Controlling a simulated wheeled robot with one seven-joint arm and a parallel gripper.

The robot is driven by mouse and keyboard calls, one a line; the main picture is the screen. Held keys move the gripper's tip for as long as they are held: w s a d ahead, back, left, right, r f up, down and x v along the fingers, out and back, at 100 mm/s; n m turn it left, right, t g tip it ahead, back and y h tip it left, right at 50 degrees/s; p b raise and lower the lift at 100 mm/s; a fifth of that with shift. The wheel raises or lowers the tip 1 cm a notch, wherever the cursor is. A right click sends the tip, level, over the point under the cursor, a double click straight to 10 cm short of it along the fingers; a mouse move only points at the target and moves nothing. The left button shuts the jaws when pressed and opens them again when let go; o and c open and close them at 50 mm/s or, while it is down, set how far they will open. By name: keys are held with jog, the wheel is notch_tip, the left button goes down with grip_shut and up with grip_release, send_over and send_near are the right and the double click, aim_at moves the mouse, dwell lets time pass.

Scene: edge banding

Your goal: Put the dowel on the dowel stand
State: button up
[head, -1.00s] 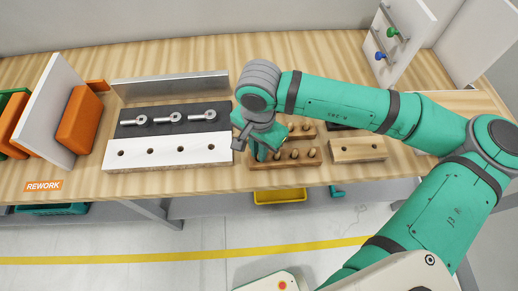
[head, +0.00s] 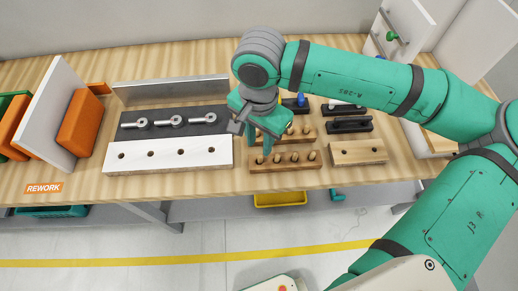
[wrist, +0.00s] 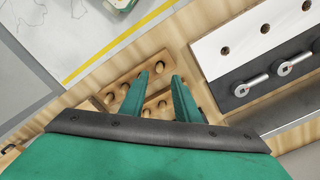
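Small wooden dowels (head: 294,157) stand upright in a row on the front stepped wooden block (head: 285,167). A second wooden block (head: 322,137) with dowels lies just behind it. Which of these is the dowel stand I cannot tell. My gripper (head: 262,142) hangs over the left end of these blocks, partly hiding them. In the wrist view my gripper (wrist: 162,86) has its green fingers apart, with the blocks and dowels below. I see no dowel clearly held between the fingers.
A white strip with holes (head: 165,156) and a dark board (head: 215,126) with metal eye bolts lie to the left. A short wooden block (head: 357,155) stands to the right, with black-handled pieces (head: 349,125) behind it. A yellow bin (head: 280,199) is below the table edge.

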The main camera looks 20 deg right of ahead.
jog(key=shift+r, duration=2.45)
